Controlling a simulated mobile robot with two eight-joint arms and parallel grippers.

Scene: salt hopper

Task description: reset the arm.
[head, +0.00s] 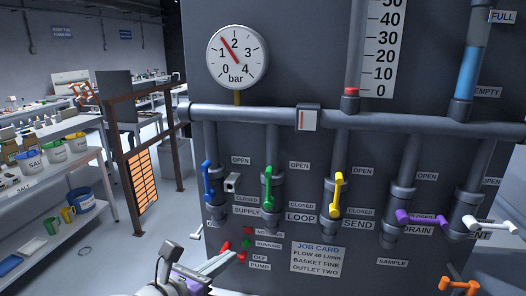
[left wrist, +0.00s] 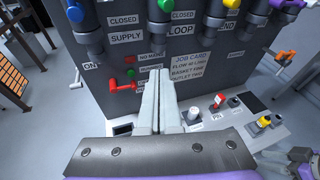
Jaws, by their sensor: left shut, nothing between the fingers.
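My left gripper (head: 214,264) is in front of the lower part of the dark panel, its two fingers together and nothing between them. In the left wrist view the closed fingers (left wrist: 158,103) point at the panel's base, just right of a red pump lever (left wrist: 123,86). A small gap seems to lie between fingers and lever, but contact is hard to judge. The panel carries a blue handle (head: 208,181), a green handle (head: 268,186) and a yellow handle (head: 338,192), all upright. A purple handle (head: 420,219) and a white handle (head: 490,225) lie sideways.
A pressure gauge (head: 237,56) reads between 1 and 2 bar. An orange handle (head: 460,286) sticks out at lower right. A job card (head: 318,258) is on the panel. Small items, including a yellow-topped one (left wrist: 264,121), stand on the ledge. A shelf (head: 60,245) with buckets is at left.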

